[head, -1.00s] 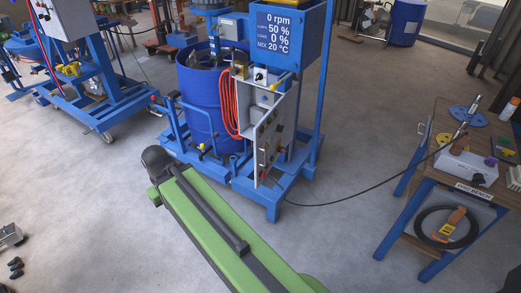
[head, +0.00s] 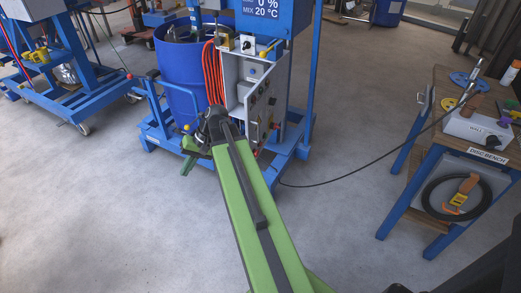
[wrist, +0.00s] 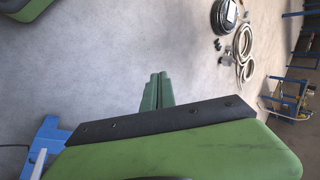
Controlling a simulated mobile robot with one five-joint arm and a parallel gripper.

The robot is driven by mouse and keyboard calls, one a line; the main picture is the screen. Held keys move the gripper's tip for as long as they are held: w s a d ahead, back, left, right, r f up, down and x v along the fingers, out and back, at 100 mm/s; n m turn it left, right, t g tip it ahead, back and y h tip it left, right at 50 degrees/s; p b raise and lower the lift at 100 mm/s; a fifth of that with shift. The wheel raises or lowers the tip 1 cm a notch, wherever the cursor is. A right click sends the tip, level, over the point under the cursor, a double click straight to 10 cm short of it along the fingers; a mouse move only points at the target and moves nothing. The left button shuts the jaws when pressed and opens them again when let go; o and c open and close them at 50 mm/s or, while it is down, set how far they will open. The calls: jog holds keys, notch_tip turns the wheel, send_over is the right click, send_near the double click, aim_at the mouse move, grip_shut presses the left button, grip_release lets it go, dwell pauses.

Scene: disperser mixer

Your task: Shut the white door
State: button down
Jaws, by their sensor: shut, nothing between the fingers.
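The white door (head: 264,110) is a pale panel with knobs and buttons on the front of the blue mixer, right of the blue drum (head: 187,75). It stands swung out from the pale box (head: 246,70) behind it, seen at a slant. My arm hides part of its lower left side. My gripper (head: 187,163) is left of the door, low in front of the drum, apart from the door. Its green fingers are together and empty in the wrist view (wrist: 157,92). The door cannot be made out in the wrist view.
An orange hose (head: 213,72) hangs beside the box. The mixer's blue base frame (head: 286,165) sticks out below. A black cable runs right to the disc bench (head: 437,150). Another blue machine (head: 70,95) stands at left. The floor in front is clear.

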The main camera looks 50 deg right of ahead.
jog(key=s+d+f+m+t+y+b, duration=0.1)
jog(key=d+f+m+t+b, duration=0.2)
jog(key=d, duration=0.4)
jog(key=s+d+f+t+y+b, duration=0.1)
jog(key=d+f+t+b, duration=0.1)
jog(key=d+b, duration=0.45)
jog(key=m+t+h+b, duration=0.2)
jog(key=m+t+b, duration=0.3)
jog(key=t+b, duration=0.35)
send_near(253, 130)
jog(key=shift+t, duration=0.25)
jog(key=x, duration=0.6)
jog(key=shift+w+a, duration=0.3)
jog(key=shift+a, duration=0.05)
jog(key=shift+m+h, duration=0.3)
